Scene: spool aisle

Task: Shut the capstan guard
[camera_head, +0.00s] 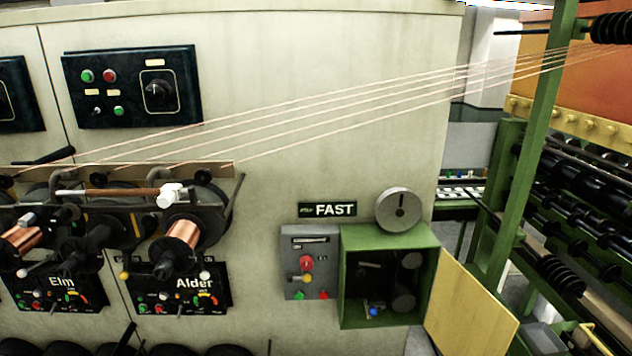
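The capstan guard looks to be the pale yellow panel (468,308) at the right side of an open green box (388,237) on the machine's cream front. The panel is swung out to the right, so the box stands open. Inside the box I see dark round parts (404,300) and a small blue knob (374,311). My gripper is not in view.
A grey control box (311,262) with a red button adjoins the green box, under a "FAST" sign (327,210). A grey disc (399,209) sits above. Copper spools (183,233) and a white-headed mallet (171,194) are left. Green machine framing (520,180) stands right.

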